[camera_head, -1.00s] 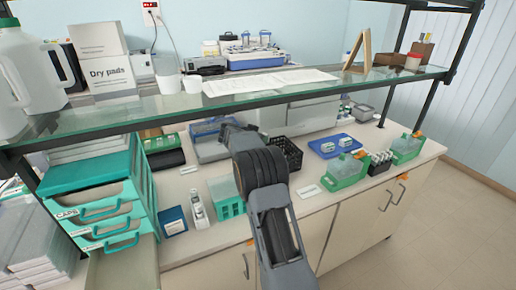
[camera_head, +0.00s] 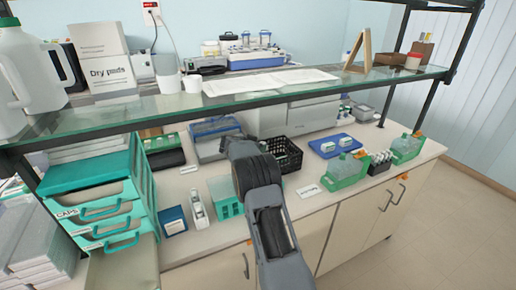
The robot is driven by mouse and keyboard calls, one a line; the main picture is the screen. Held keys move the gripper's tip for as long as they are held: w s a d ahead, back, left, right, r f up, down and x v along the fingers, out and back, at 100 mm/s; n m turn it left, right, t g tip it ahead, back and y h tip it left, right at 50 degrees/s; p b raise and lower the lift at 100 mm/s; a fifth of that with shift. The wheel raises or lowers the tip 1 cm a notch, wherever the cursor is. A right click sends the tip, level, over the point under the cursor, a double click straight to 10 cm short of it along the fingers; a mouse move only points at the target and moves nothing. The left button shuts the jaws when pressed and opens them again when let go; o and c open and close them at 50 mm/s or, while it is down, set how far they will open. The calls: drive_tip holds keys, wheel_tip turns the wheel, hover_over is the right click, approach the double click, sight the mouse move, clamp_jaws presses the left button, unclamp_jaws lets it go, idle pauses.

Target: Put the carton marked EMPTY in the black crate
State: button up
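The black crate (camera_head: 292,163) stands on the bench right of my arm, its left side partly covered by the arm. Something pale and greenish shows at the crate's left inside; I cannot tell what it is or whether it rests there. No carton with a readable EMPTY mark shows. My arm reaches over the bench from the front edge, and its far end is beside the crate. My gripper's fingers are hidden behind the arm, so their state and any hold do not show.
A glass shelf (camera_head: 150,116) crosses above the bench. Teal drawers (camera_head: 100,205) stand left. A teal rack (camera_head: 226,196) is left of my arm. A white card (camera_head: 309,191), green containers (camera_head: 345,171) and a blue tray (camera_head: 332,146) are to the right.

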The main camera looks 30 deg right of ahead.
drive_tip(key=shift+f, duration=0.2)
drive_tip(key=shift+f+p, duration=0.4)
drive_tip(key=o, duration=0.6)
drive_tip(key=shift+f, duration=0.1)
